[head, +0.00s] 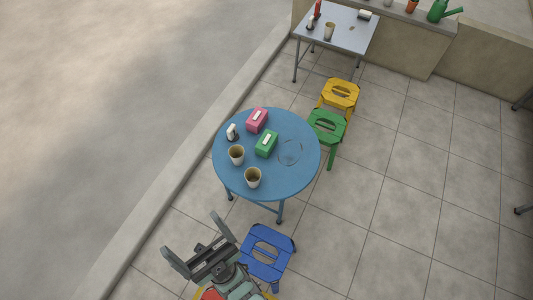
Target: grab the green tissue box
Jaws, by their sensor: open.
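The green tissue box (266,144) stands near the middle of the round blue table (225,170), with a white tissue slot on its top. My gripper (191,231) is at the lower left of the head view, below and left of the table in the picture. Its two fingers are spread apart with nothing between them. It is well apart from the green box.
A pink tissue box (257,120) stands just behind the green one. Two cups (236,155) (253,178) and a small dark and white item (232,132) share the tabletop. Blue (267,253), green (327,126) and yellow (340,94) stools surround it. A grey table (352,45) stands behind.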

